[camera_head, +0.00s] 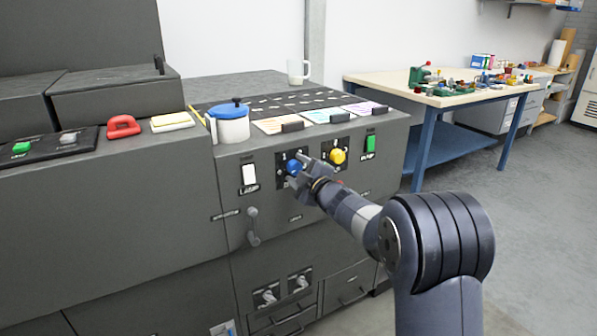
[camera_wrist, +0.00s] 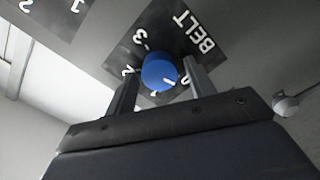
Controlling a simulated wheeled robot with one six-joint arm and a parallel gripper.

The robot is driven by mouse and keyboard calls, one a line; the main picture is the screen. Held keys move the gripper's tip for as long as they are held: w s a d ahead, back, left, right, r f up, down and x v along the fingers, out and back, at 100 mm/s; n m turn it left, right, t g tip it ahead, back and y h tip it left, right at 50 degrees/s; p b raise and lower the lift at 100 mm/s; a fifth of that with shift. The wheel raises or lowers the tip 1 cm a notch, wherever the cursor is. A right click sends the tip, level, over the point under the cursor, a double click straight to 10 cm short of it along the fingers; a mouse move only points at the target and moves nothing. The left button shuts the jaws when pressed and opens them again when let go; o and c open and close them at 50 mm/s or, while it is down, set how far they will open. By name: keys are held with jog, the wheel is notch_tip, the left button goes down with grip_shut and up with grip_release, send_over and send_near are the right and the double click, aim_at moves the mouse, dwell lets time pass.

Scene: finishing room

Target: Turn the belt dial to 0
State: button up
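The blue belt dial (camera_head: 293,168) sits on a black plate on the front of the dark machine. In the wrist view the dial (camera_wrist: 157,70) has the word BELT and the numbers 3, 2, 1 and 0 around it. A white mark on its edge appears to point between 1 and 0; the exact setting is hard to tell. My gripper (camera_head: 300,171) is at the dial. In the wrist view its fingers (camera_wrist: 163,90) stand apart, one on each side of the dial, with small gaps visible. Contact is not visible.
A yellow dial (camera_head: 338,156) is right of the blue one. A white lamp switch (camera_head: 249,174) and a grey lever (camera_head: 253,227) are to the left, a green switch (camera_head: 370,143) to the right. A blue-lidded pot (camera_head: 231,125) stands on top. A workbench (camera_head: 440,95) stands behind.

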jog(key=shift+o, duration=0.5)
jog(key=shift+d, duration=0.1)
jog(key=shift+s+d, duration=0.15)
jog(key=shift+s, duration=0.1)
jog(key=v, duration=1)
jog(key=x, duration=1)
jog(key=shift+w+a, duration=0.25)
jog(key=shift+w, duration=0.05)
jog(key=shift+s, duration=0.1)
